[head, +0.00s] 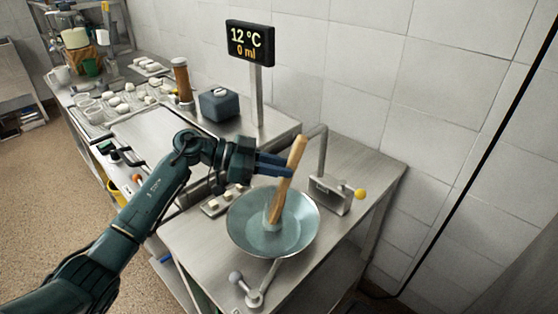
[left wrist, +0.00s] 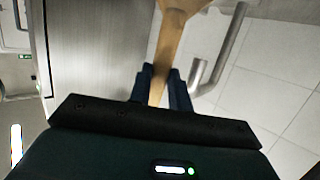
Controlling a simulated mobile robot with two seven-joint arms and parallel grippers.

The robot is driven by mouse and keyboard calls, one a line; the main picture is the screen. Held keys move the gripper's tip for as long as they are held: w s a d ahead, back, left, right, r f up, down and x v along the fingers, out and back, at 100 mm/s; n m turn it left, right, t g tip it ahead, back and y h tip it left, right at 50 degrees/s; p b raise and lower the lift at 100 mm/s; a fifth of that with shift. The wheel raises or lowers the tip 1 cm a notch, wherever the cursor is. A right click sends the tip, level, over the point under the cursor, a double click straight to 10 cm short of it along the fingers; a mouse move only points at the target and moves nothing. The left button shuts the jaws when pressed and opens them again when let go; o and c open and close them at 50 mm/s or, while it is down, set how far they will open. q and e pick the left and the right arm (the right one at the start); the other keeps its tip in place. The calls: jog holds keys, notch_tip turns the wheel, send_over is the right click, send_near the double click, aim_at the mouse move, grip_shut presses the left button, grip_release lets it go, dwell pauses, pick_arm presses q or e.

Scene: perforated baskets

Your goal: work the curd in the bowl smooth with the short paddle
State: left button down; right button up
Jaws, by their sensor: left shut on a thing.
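The short wooden paddle (head: 281,190) stands slightly tilted in the metal bowl (head: 303,222), its lower end down inside the bowl. My left gripper (head: 288,166) is shut on the paddle's upper part, above the bowl's far side. In the left wrist view the paddle (left wrist: 168,42) runs between the two fingers (left wrist: 162,80) and widens toward the top edge. A pale patch shows around the paddle's foot; I cannot clearly tell the curd from the bowl's shiny inside. My right gripper is not in view.
A bent pipe with a box (head: 331,194) and yellow knob stands right of the bowl. A lever (head: 254,297) with a round knob is in front. A display (head: 250,43) on a post reads 12 °C, 0 ml. Trays of white pieces (head: 115,103) lie at the left.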

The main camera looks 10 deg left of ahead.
pick_arm(q)
jog(key=shift+w+a+f+b, duration=0.1)
jog(key=shift+w+b, duration=0.2)
jog(key=shift+w, duration=0.55)
jog(key=shift+s+p, duration=0.3)
jog(key=shift+s, duration=0.65)
jog(key=shift+w, duration=0.1)
jog(key=shift+w+b, duration=0.4)
jog(key=shift+w, duration=0.5)
jog(key=shift+s, duration=0.15)
jog(key=shift+s+p, duration=0.4)
jog(key=shift+s, duration=0.45)
jog(key=shift+w, duration=0.1)
jog(key=shift+w+b, duration=0.35)
jog(key=shift+w, duration=0.5)
